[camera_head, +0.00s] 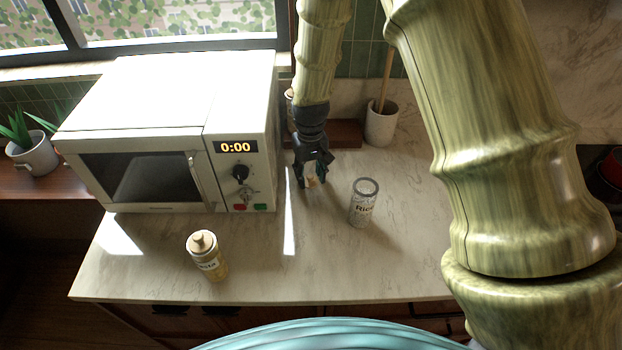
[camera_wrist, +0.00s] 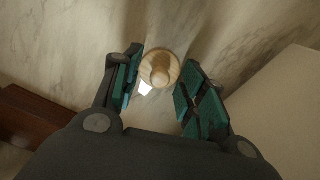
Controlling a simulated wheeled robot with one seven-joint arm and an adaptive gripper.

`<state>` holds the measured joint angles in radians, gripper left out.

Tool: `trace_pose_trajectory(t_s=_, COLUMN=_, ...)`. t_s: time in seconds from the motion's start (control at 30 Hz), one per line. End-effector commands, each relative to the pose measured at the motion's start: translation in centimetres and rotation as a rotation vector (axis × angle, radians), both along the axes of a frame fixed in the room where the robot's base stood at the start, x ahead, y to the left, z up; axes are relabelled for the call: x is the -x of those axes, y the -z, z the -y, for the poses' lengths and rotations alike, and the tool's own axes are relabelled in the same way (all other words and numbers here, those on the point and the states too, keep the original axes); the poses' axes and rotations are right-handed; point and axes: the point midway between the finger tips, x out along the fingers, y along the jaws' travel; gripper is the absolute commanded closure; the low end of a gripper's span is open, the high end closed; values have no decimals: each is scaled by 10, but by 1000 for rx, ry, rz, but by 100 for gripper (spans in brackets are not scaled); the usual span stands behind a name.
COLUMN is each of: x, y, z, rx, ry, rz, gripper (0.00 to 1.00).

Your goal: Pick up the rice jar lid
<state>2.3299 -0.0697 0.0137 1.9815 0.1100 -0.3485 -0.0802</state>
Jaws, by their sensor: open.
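The rice jar (camera_head: 363,205) stands upright on the counter, open at the top, with a label reading "Rice". A small round wooden lid with a knob (camera_wrist: 159,69) lies on the counter in the wrist view, knob towards the camera. In the head view the lid (camera_head: 311,181) shows only partly, below my gripper (camera_head: 314,172). My gripper points down over the lid, left of the rice jar. In the wrist view my gripper (camera_wrist: 158,88) is open, with its fingers on either side of the lid and a gap to each.
A white microwave (camera_head: 240,112) stands close left of my gripper. A second jar with its lid on (camera_head: 207,256) stands at the front left. A white pot with a wooden utensil (camera_head: 382,123) stands behind the rice jar. The counter (camera_head: 330,265) is clear in front.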

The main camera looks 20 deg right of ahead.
Motion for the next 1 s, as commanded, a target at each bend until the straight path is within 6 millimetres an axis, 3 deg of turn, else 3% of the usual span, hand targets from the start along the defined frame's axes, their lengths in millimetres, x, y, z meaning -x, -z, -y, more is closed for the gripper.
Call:
trace_pose_trajectory(t_s=0.07, x=0, y=0, z=0, rx=0, ry=0, rz=0, gripper=58)
trace_pose_trajectory(t_s=0.3, x=0, y=0, z=0, rx=0, ry=0, rz=0, gripper=95)
trace_pose_trajectory(t_s=0.77, x=0, y=-2, z=0, rx=0, ry=0, rz=1, gripper=97)
trace_pose_trajectory(t_s=1.0, x=-1, y=-23, z=0, rx=0, ry=-1, rz=3, gripper=97)
